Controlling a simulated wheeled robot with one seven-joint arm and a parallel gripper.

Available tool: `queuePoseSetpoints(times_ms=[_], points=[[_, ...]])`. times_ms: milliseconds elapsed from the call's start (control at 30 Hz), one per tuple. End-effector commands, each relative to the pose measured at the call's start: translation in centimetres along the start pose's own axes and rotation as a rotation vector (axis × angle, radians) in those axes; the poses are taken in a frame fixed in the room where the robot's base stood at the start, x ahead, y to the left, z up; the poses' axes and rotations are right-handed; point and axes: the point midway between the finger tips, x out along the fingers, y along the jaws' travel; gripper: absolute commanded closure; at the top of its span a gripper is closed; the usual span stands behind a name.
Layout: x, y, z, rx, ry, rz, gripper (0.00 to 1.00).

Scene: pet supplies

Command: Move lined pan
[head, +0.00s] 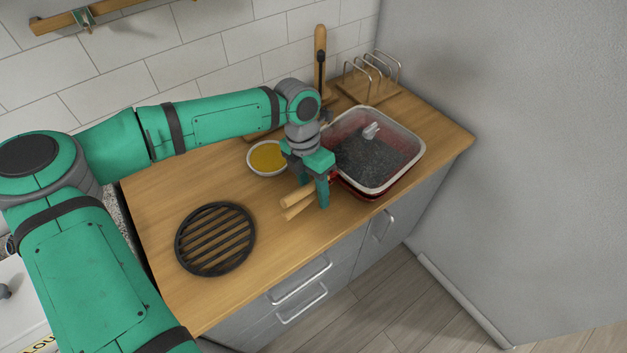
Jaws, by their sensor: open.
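The lined pan (411,158) is a red, roughly square pan with a pale translucent liner over its rim, at the right end of the wooden counter. Dark grainy material fills it, and a small whitish object (371,131) lies on top. Two light wooden handle ends (298,196) stick out to the left of the pan; where they join is hidden behind my gripper. My gripper (314,194) is open and points down beside the pan's left side, with its fingers at the wooden handles. I cannot tell whether it touches them.
A round black slatted trivet (216,238) lies at the front left of the counter. A white bowl of yellow content (267,157) stands close behind my gripper. A wire rack (372,77) and a wooden-handled tool (320,55) are at the back wall. A grey wall bounds the right.

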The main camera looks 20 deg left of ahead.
Motion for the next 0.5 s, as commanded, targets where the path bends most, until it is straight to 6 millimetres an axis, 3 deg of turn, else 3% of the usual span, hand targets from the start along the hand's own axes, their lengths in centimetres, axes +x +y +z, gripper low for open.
queuePoseSetpoints(times_ms=[433, 500], points=[[0.75, 0.04, -0.03, -0.002, -0.001, 0.000, 0.60], [0.74, 0.04, -0.03, -0.002, -0.001, 0.000, 0.76]])
